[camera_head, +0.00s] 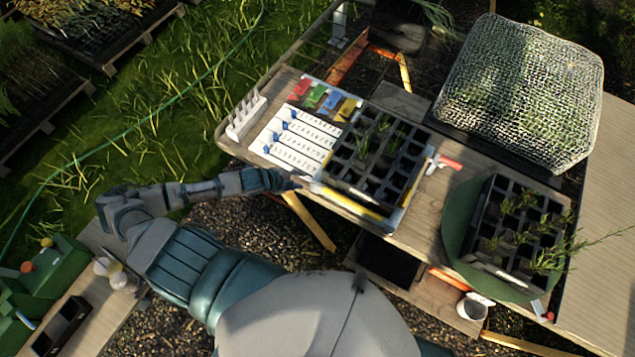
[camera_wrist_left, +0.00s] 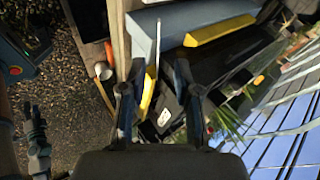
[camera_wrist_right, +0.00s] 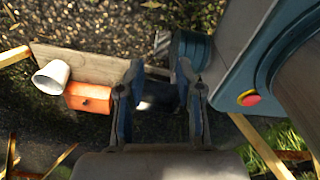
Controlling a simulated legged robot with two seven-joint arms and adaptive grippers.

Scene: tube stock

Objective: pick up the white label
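Several small white upright labels (camera_head: 246,108) stand in a white rack at the table's left end in the head view. I cannot tell which one is the task's white label. A small white piece (camera_wrist_left: 164,117) shows between the fingers in the left wrist view, against something black; I cannot tell if it is a label. My left gripper (camera_head: 297,181) is at the table's front edge, beside the near left corner of the black cell tray (camera_head: 371,187). Its fingers (camera_wrist_left: 158,90) are apart with nothing held. My right gripper (camera_wrist_right: 158,85) is open and empty over dark ground.
A white numbered sheet (camera_head: 298,141) with blue markers lies left of the tray. Coloured tags (camera_head: 325,97) lie behind it. A second planted tray (camera_head: 516,225) sits on a green disc (camera_head: 461,222). A mesh-covered box (camera_head: 520,90) stands at the back right.

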